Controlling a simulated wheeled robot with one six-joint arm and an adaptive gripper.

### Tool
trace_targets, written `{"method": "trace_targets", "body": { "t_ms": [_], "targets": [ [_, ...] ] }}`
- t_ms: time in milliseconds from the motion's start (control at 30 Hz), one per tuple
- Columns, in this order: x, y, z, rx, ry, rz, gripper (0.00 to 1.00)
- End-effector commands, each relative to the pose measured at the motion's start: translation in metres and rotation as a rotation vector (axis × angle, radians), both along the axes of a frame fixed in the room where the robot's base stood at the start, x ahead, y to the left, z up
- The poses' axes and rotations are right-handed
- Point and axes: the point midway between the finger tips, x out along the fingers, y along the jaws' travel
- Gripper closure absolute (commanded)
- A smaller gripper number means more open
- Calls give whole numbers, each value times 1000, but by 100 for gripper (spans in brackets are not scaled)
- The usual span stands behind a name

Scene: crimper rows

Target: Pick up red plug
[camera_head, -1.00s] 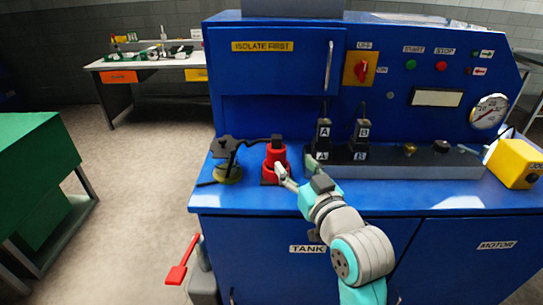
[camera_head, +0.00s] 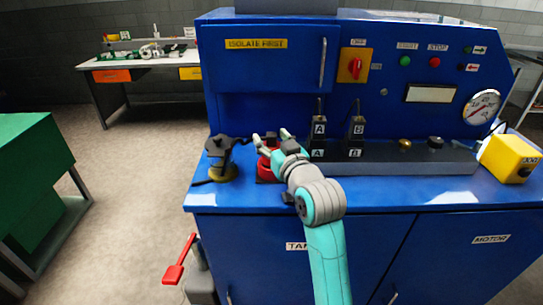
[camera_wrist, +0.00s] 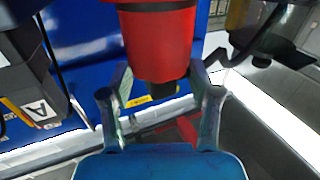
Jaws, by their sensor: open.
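The red plug (camera_head: 265,168) stands upright on the blue bench top, partly hidden behind my gripper in the head view. My gripper (camera_head: 271,138) is open and empty, with its fingers at the plug's upper part. In the wrist view the red body of the plug (camera_wrist: 158,42) is large, with a dark band and a dark end. My gripper (camera_wrist: 162,78) shows there with one finger on each side of the plug's dark end. I cannot tell whether either finger touches it.
A black-handled fitting with a yellowish base (camera_head: 224,172) stands close left of the plug. Black connectors marked A (camera_head: 319,128) and B (camera_head: 356,128) stand in a dark rail to the right. A yellow box (camera_head: 512,158) is at the far right. The blue cabinet wall (camera_head: 265,85) rises behind.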

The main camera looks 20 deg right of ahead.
Motion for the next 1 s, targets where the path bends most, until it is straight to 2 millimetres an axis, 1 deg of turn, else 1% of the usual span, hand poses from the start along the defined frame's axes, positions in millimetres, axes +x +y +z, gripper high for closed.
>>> {"method": "trace_targets", "body": {
  "t_ms": [100, 267, 300, 367, 400, 467, 500, 533, 867, 1000],
  "targets": [
    [4, 0, -1, 0, 1, 0, 38],
    [4, 0, -1, 0, 1, 0, 38],
    [4, 0, -1, 0, 1, 0, 43],
    [4, 0, 0, 0, 1, 0, 58],
    [4, 0, 0, 0, 1, 0, 68],
    [4, 0, 0, 0, 1, 0, 83],
    [4, 0, 0, 0, 1, 0, 93],
    [4, 0, 0, 0, 1, 0, 100],
    [4, 0, 0, 0, -1, 0, 100],
    [4, 0, 6, -1, -2, 0, 100]
  ]
}}
